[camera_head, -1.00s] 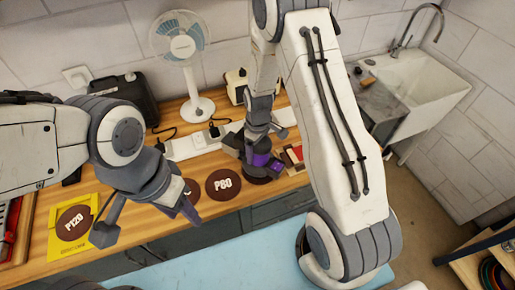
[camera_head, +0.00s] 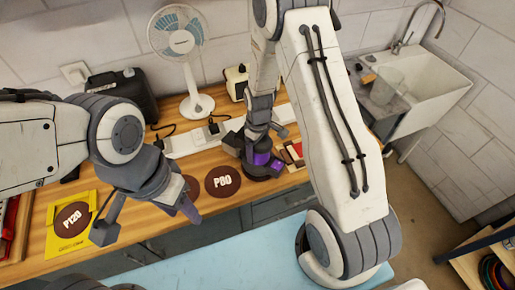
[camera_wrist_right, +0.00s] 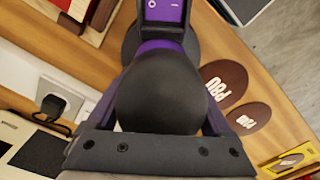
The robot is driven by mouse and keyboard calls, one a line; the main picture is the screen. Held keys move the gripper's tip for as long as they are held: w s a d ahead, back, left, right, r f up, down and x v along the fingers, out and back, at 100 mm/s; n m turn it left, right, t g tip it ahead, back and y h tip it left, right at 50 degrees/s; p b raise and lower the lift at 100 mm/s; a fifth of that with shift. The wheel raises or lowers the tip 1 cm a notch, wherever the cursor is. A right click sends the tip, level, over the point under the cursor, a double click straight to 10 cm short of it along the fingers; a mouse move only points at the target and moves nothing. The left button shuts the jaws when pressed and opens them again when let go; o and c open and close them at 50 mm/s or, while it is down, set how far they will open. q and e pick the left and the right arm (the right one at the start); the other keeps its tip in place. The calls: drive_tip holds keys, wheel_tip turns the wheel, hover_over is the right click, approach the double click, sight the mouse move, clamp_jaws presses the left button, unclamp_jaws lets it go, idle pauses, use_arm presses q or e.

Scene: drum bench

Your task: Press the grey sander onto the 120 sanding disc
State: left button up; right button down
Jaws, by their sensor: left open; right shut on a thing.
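The sander (camera_head: 262,160), dark grey with purple parts and a round dark base, is upright at the right part of the bench, right of the P80 disc. I cannot tell whether its base touches the wood. My right gripper (camera_head: 254,150) is shut on it; in the right wrist view its dark rounded top (camera_wrist_right: 162,92) sits between the fingers. The brown P120 disc (camera_head: 72,219) lies on a yellow sheet at the bench's left; it also shows at the right wrist view's lower right (camera_wrist_right: 291,160). My left gripper (camera_head: 187,207) is open and empty near the bench's front edge, right of that disc.
The brown P80 disc (camera_head: 222,181) and another brown disc (camera_head: 191,187), partly hidden by my left gripper, lie between the sander and the P120 disc. A power strip (camera_head: 190,143), a fan (camera_head: 186,60) and a black case (camera_head: 125,93) stand behind. Red items lie far left.

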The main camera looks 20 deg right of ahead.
drive_tip(key=shift+w+f+b, duration=0.1)
drive_tip(key=shift+f+b, duration=0.2)
drive_tip(key=shift+b, duration=0.05)
idle(0.6)
drive_tip(key=shift+r, duration=0.15)
idle(0.6)
drive_tip(key=shift+r+p, duration=2.35)
drive_tip(key=shift+r, duration=0.55)
drive_tip(key=shift+f, duration=0.1)
